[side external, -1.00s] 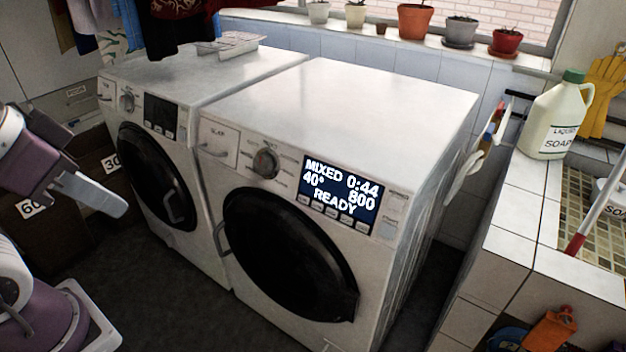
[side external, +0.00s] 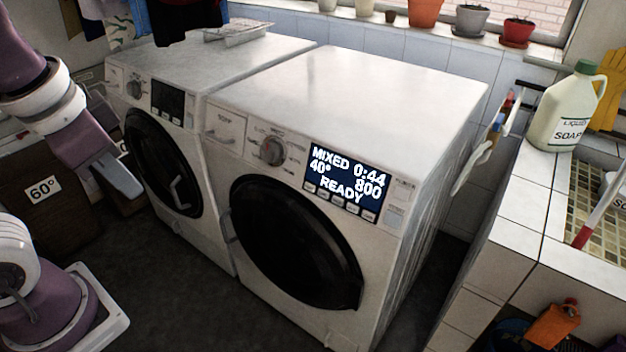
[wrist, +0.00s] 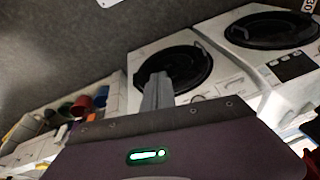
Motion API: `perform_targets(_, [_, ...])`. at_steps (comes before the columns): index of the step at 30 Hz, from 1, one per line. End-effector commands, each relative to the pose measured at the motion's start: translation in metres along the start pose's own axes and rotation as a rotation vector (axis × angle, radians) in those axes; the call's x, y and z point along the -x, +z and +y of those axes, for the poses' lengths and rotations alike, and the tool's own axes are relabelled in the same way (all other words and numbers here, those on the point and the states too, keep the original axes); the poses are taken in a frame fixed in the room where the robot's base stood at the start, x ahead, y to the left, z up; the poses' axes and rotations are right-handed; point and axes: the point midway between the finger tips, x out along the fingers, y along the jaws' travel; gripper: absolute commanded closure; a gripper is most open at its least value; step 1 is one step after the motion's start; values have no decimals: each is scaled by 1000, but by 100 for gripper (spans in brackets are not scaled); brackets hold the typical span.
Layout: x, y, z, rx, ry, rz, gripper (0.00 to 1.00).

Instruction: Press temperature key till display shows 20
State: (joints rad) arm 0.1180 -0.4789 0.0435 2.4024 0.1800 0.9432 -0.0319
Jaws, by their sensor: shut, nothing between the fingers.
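The near white washing machine (side external: 400,95) has a lit display (side external: 346,182) that reads MIXED, 0:44, 40°, 800 and READY. A row of small keys (side external: 338,202) lies just under the display. Their labels are too small to read. My gripper (side external: 130,187) is shut and empty at the left, in front of the far machine and well apart from the display and keys. In the wrist view, my gripper (wrist: 157,88) points toward a round black door (wrist: 185,65). That view appears turned over.
A second washing machine (side external: 215,65) with a dark display stands to the left. A tiled counter (side external: 520,200) with a soap bottle (side external: 566,115) is at the right. Laundry hangs above the left machine. The floor in front of the machines is clear.

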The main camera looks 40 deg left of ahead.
Motion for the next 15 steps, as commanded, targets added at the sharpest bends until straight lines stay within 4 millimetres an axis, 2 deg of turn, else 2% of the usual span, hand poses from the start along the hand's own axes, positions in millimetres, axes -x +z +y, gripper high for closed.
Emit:
perform_targets(3, [-32, -15, -17, -169, -107, -184, 100])
perform_targets(9, [-91, -48, -43, -492, -364, -435, 100])
perform_targets(15, [-154, -93, -52, -867, -693, -598, 100])
